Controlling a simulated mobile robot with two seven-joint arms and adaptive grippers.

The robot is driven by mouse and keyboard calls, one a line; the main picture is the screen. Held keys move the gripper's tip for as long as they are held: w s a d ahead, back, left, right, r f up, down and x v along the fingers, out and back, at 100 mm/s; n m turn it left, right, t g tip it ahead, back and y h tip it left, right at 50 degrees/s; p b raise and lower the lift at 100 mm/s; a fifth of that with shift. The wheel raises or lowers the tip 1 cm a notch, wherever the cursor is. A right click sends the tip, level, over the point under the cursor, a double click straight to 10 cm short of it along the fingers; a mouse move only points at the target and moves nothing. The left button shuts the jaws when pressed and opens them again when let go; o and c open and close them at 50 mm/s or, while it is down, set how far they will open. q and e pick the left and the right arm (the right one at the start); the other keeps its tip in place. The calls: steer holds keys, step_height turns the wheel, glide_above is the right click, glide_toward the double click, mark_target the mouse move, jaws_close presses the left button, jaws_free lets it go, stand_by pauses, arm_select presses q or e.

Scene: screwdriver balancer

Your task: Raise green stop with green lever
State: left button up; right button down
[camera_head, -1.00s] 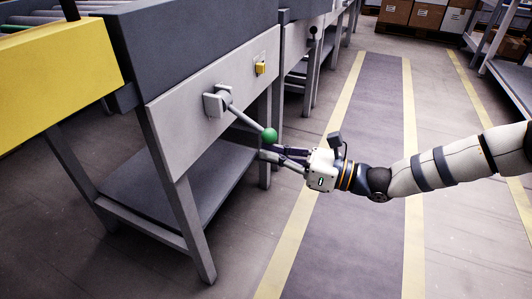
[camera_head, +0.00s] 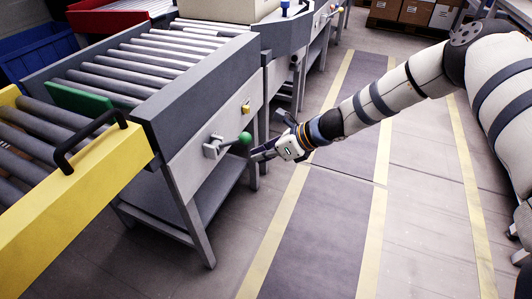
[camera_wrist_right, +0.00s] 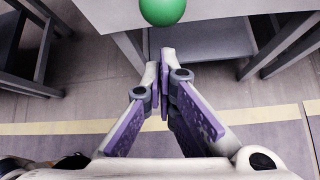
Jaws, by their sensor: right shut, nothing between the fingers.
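The green lever is a grey rod with a green ball knob (camera_head: 245,138), on a grey mount on the side panel of the roller conveyor. Its rod sticks out from the panel, rising slightly towards the ball. The green stop (camera_head: 80,99) is a flat green plate standing up between rollers near the yellow barrier. My right gripper (camera_head: 254,157) is shut and empty, just below and beside the ball. In the right wrist view the ball (camera_wrist_right: 162,9) is just beyond the closed fingertips (camera_wrist_right: 160,57); whether they touch cannot be told. My left gripper is out of view.
A yellow barrier (camera_head: 85,205) with a black handle crosses the conveyor's near end. A small yellow knob (camera_head: 246,107) sits on the panel beyond the lever. Conveyor legs and a lower shelf stand below the panel. The marked floor lane (camera_head: 300,245) on the right is clear.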

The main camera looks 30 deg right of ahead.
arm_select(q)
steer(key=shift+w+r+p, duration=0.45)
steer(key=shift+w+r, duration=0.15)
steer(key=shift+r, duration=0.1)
arm_select(e)
steer(key=r, duration=0.2)
steer(key=shift+w+a+r, duration=0.3)
steer(key=shift+w+r, duration=0.1)
